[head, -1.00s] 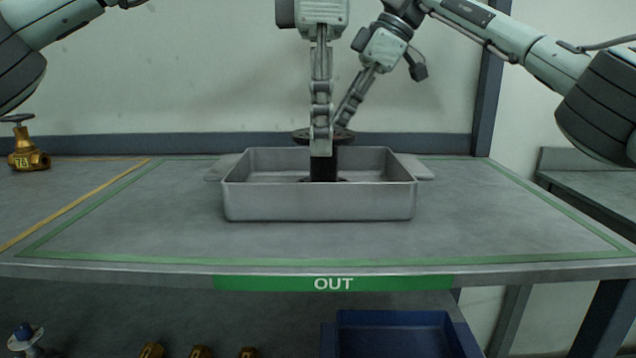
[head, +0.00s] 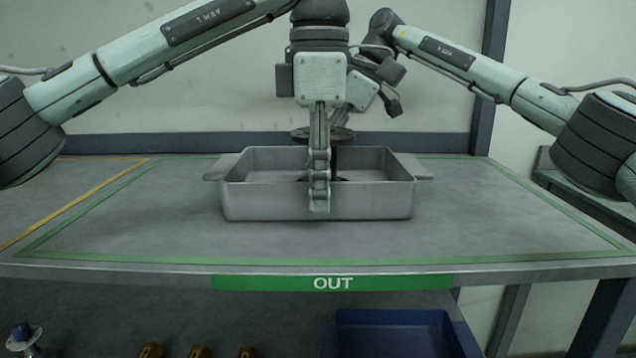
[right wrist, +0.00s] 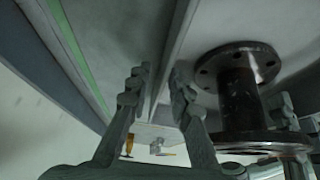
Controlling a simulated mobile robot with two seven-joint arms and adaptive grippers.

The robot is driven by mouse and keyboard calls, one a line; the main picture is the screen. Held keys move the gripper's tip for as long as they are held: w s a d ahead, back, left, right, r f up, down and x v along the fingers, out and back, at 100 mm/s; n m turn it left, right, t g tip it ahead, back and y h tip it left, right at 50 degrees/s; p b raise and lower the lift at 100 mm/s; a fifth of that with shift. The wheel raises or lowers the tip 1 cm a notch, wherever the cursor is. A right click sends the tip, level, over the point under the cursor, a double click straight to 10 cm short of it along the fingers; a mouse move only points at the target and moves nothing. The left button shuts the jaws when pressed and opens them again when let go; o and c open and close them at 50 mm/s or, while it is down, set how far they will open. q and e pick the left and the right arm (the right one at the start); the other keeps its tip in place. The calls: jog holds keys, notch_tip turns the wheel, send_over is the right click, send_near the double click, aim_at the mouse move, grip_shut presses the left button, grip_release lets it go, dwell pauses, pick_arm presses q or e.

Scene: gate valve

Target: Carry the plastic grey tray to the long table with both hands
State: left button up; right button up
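The grey tray (head: 260,205) stands level on the table, inside the green outline. A dark flanged valve part stands in it; its round flange (head: 300,134) shows behind my left gripper. My left gripper (head: 319,205) points down over the middle of the tray's near wall. I see it edge-on, one finger in front of the wall, so its opening is hidden. My right gripper is mostly hidden behind it in the head view. In the right wrist view my right gripper (right wrist: 160,78) has its fingers apart, with a tray rim between them, beside the flanged part (right wrist: 240,90).
The table (head: 110,235) is clear around the tray within the green outline. An OUT label (head: 334,283) marks its front edge. Below are a blue crate (head: 395,335) and several brass parts (head: 199,352). Another surface (head: 560,175) lies at the right, partly behind my right arm.

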pick_arm(q)
grip_shut()
pick_arm(e)
grip_shut()
